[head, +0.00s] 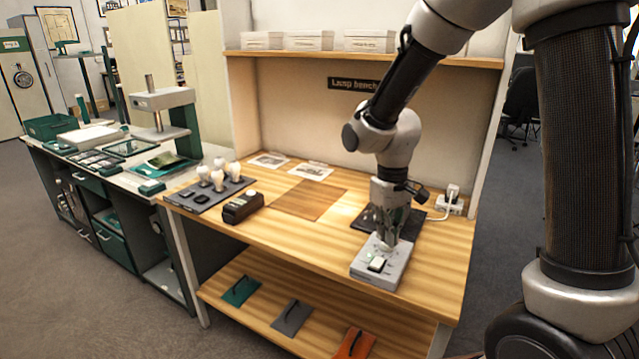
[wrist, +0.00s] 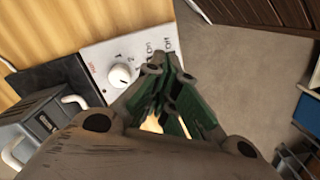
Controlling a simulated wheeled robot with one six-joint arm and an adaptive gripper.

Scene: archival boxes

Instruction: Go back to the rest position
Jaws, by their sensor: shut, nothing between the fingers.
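My gripper (head: 388,236) points down over a light grey control box (head: 392,268) near the right front of the wooden bench (head: 300,240). There the box shows a white round knob (wrist: 121,75) and printed marks. Whether the fingertips touch the box I cannot tell. The fingers hide part of the box.
A dark tray of bulbs (head: 210,190) and a dark block (head: 242,207) stand at the bench's left. A brown mat (head: 308,198) lies mid-bench, bare. White boxes (head: 369,41) line the shelf above. A white power strip (head: 449,204) sits at the right edge.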

